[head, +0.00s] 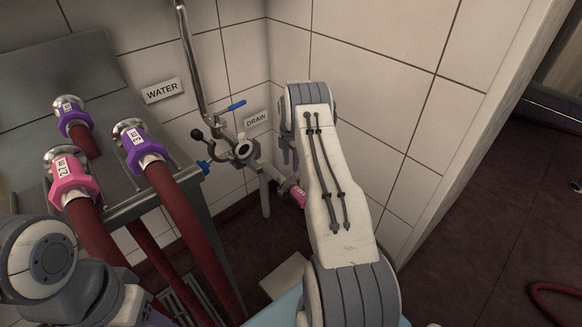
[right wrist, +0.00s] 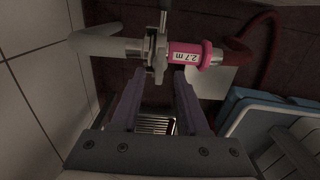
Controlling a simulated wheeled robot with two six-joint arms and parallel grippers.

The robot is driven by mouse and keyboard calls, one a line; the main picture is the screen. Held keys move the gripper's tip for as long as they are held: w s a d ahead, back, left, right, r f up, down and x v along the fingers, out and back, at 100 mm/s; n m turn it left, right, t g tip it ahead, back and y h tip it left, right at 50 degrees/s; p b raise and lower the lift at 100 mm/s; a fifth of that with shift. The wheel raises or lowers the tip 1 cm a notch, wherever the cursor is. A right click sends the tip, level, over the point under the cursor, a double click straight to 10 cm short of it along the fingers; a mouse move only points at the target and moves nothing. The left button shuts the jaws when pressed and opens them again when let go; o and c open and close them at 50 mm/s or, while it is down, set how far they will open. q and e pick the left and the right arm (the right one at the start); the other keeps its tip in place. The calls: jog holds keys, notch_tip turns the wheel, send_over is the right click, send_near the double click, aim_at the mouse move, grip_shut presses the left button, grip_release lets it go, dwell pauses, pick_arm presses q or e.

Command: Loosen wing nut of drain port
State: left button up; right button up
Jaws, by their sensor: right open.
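The drain port's steel pipe end (right wrist: 103,45) meets a pink hose coupling marked 2.7 m (right wrist: 190,56) in the right wrist view. A metal clamp with its wing nut (right wrist: 160,42) sits at the joint, dark and hard to make out. My right gripper (right wrist: 157,76) is open, its two purple fingers pointing at the clamp, with no grip visible. In the head view the pink coupling (head: 299,195) shows below the DRAIN sign (head: 257,119), and my right arm hides most of the gripper. My left arm is at the lower left; its gripper is out of view.
Purple-collared hose ends (head: 139,146) and a pink-collared one (head: 68,175) rest on a metal rack (head: 115,207) at left. Tiled walls (head: 375,85) close the corner behind the drain. A blue-and-white box (right wrist: 262,117) stands at right in the right wrist view.

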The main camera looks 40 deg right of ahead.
aim_at(291, 171)
notch_tip(291, 171, up, 7)
jog(key=p, duration=0.1)
dwell(0.7)
